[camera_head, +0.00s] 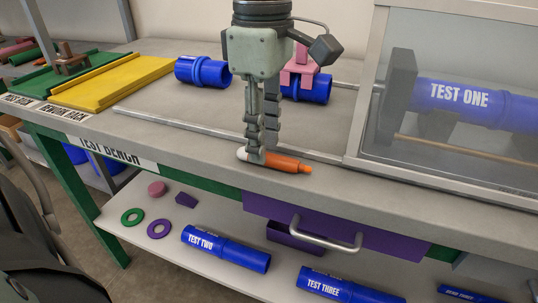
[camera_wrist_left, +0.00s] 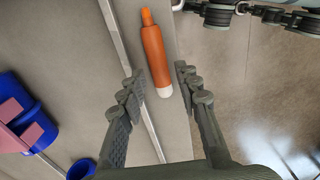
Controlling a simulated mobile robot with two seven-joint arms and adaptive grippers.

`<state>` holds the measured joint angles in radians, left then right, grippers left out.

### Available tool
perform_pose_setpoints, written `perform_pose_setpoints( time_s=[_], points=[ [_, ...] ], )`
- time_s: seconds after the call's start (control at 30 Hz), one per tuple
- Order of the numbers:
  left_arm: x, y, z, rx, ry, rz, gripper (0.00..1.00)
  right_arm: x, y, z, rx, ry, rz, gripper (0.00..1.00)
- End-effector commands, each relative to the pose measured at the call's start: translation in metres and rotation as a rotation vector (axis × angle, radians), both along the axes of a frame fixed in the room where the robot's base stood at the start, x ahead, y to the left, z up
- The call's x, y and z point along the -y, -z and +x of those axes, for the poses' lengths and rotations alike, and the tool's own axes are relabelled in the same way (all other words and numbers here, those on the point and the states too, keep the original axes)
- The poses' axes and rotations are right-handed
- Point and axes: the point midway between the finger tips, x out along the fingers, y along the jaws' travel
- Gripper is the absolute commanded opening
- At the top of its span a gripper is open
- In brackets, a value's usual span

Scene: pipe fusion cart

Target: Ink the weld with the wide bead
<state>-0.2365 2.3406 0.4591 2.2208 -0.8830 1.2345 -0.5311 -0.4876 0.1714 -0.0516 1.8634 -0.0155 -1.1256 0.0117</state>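An orange marker with a white end (camera_head: 285,164) lies near the front edge of the bench. My left gripper (camera_head: 262,148) points down over its white end. In the left wrist view, the open fingers (camera_wrist_left: 160,76) stand on either side of the marker (camera_wrist_left: 156,55), with a gap showing. A short blue pipe with a raised ring (camera_head: 202,71) lies behind, to the left. Another blue pipe (camera_head: 308,88) with a pink clamp (camera_head: 300,68) is partly hidden by my gripper. Bead widths are hard to compare. Dark jointed parts at the wrist view's top right may be my right gripper; its opening is unclear.
A clear-fronted case (camera_head: 440,160) holds the TEST ONE pipe (camera_head: 458,95) at right. A yellow rack (camera_head: 112,80) stands at left. A thin rail (camera_head: 185,125) crosses the bench. A purple drawer (camera_head: 270,207) and a lower shelf (camera_head: 145,235) with TEST TWO and TEST THREE pipes are below.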

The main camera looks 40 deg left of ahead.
Motion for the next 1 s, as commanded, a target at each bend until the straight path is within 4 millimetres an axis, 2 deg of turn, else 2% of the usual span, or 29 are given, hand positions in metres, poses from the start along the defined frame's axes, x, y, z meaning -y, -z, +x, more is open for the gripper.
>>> perform_pose_setpoints(
  time_s=[0.13, 0.37, 0.43, 0.63, 1.0],
  points=[
    [0.000, 0.016, 0.000, -0.001, 0.000, 0.000, 0.33, 0.001, 0.005, 0.001, -0.004, 0.001, 0.000, 1.00],
    [0.000, 0.018, 0.000, 0.000, 0.000, -0.001, 0.33, 0.000, 0.001, 0.008, 0.009, 0.000, 0.000, 1.00],
    [0.000, 0.018, 0.000, 0.000, 0.000, -0.001, 0.28, 0.000, 0.000, 0.010, 0.013, -0.001, 0.001, 1.00],
    [0.000, 0.018, 0.000, 0.000, 0.000, -0.001, 0.03, -0.001, 0.000, 0.010, 0.013, 0.000, 0.001, 1.00],
    [0.000, 0.013, 0.000, 0.003, -0.001, 0.000, 0.03, -0.001, 0.003, 0.002, 0.000, 0.000, 0.002, 1.00]
  ],
)
